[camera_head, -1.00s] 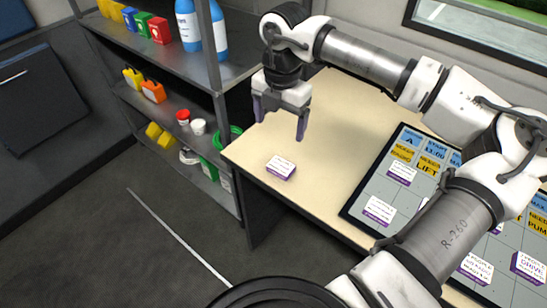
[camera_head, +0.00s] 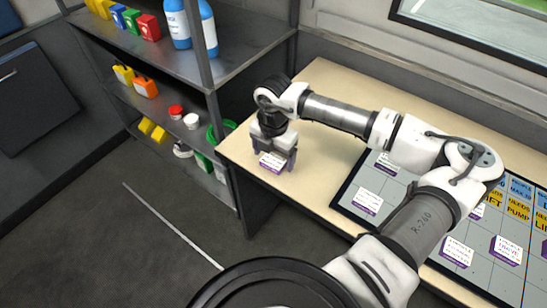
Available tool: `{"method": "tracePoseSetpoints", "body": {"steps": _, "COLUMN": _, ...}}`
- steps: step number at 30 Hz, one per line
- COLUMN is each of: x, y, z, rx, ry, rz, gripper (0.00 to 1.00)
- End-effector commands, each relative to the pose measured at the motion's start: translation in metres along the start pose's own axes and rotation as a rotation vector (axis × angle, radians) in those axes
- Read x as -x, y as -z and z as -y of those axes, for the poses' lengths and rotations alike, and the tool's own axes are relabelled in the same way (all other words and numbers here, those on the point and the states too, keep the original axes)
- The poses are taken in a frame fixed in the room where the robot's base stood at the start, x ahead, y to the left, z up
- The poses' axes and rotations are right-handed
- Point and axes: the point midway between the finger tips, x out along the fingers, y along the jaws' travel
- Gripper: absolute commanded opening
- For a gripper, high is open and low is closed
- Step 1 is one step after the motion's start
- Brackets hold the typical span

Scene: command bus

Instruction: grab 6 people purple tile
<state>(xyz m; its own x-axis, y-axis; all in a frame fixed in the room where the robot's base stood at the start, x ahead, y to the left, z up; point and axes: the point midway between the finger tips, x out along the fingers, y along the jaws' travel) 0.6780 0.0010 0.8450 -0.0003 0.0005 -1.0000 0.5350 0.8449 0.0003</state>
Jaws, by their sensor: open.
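A purple tile with a white printed top (camera_head: 272,162) lies alone on the near left part of the wooden table; its print is too small to read. My gripper (camera_head: 275,160) is open, low over this tile, with its fingers at the tile's sides. I cannot tell whether the fingers touch it. Other purple tiles with white tops lie on the dark-framed board to the right, such as one at the board's left (camera_head: 368,201), one near the front (camera_head: 457,251) and one at the right (camera_head: 506,249). My arm hides part of the board.
The board (camera_head: 352,188) covers the table's right part, with blue and yellow cards on it. A metal shelf (camera_head: 240,55) with bottles (camera_head: 178,25), coloured containers and tape stands close on the left. The table (camera_head: 322,95) is bare behind my gripper.

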Motion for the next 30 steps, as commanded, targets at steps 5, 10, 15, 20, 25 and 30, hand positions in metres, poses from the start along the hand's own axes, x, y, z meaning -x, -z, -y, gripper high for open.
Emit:
{"method": "tracePoseSetpoints", "body": {"steps": 5, "x": -0.0072, "y": 0.0001, "z": 0.0, "rx": 0.001, "ry": 0.001, "rz": 0.001, "gripper": 0.84}}
{"method": "tracePoseSetpoints", "body": {"steps": 10, "x": -0.007, "y": 0.0, "z": 0.0, "rx": 0.001, "ry": 0.0, "rz": 0.001, "gripper": 0.78}}
{"method": "tracePoseSetpoints", "body": {"steps": 15, "x": -0.0068, "y": 0.0, "z": -0.0001, "rx": 0.001, "ry": 0.0, "rz": 0.001, "gripper": 0.56}}
{"method": "tracePoseSetpoints", "body": {"steps": 20, "x": -0.0066, "y": 0.0, "z": -0.0001, "rx": 0.001, "ry": 0.0, "rz": 0.001, "gripper": 0.35}}
{"method": "tracePoseSetpoints", "body": {"steps": 25, "x": -0.0064, "y": -0.0001, "z": -0.0001, "rx": 0.001, "ry": 0.0, "rz": 0.001, "gripper": 0.34}}
{"method": "tracePoseSetpoints", "body": {"steps": 30, "x": -0.003, "y": -0.0004, "z": -0.0002, "rx": 0.001, "ry": -0.001, "rz": 0.002, "gripper": 0.34}}
